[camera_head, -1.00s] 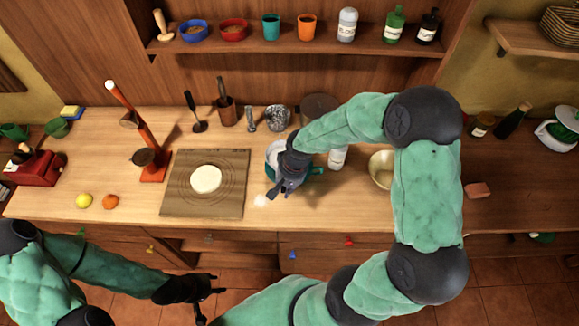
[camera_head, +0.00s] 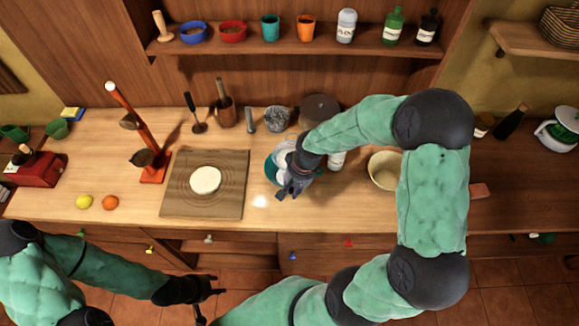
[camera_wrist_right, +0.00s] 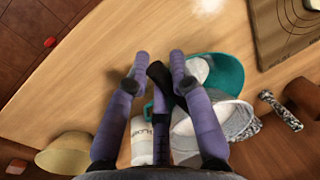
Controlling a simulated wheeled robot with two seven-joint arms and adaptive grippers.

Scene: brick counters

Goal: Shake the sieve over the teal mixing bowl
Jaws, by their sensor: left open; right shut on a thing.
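The teal mixing bowl (camera_head: 270,172) stands on the counter right of the pastry board, partly covered by my right arm. In the right wrist view its teal side (camera_wrist_right: 230,74) shows, with white powder inside. My right gripper (camera_head: 290,190) is above the bowl's front right side. In the wrist view it is shut on the sieve's dark handle (camera_wrist_right: 158,75). The pale round sieve (camera_wrist_right: 190,122) overlaps the bowl there, and shows as a whitish patch in the head view (camera_head: 281,150). My left gripper (camera_head: 208,290) is open and empty, low in front of the counter.
A board (camera_head: 232,205) with a round of dough (camera_head: 205,180) lies to the left. White powder (camera_head: 260,201) is on the counter in front of the bowl.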

